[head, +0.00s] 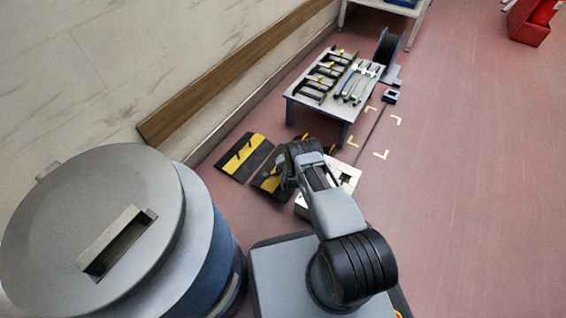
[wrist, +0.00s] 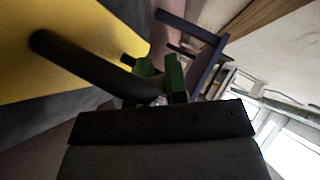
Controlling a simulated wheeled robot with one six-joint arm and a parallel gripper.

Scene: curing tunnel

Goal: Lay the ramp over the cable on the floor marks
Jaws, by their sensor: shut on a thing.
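One black ramp with a yellow band and a dark handle (head: 237,165) lies on the floor by the wall. A second black and yellow ramp (head: 266,183) is just right of it, partly hidden by my arm. My gripper (wrist: 162,82) has green fingers shut on the dark bar handle (wrist: 85,64) of a ramp. Its yellow surface (wrist: 40,40) fills the upper left of the wrist view. I cannot tell whether it is clear of the floor. The thin dark cable (head: 377,127) runs along the floor between yellow corner marks (head: 382,155), right of the gripper.
A low table (head: 294,97) with several tools stands beyond the ramps. A cable reel (head: 387,48) stands behind it. A pale box (head: 346,171) is right of my gripper. A large drum (head: 90,215) stands at left.

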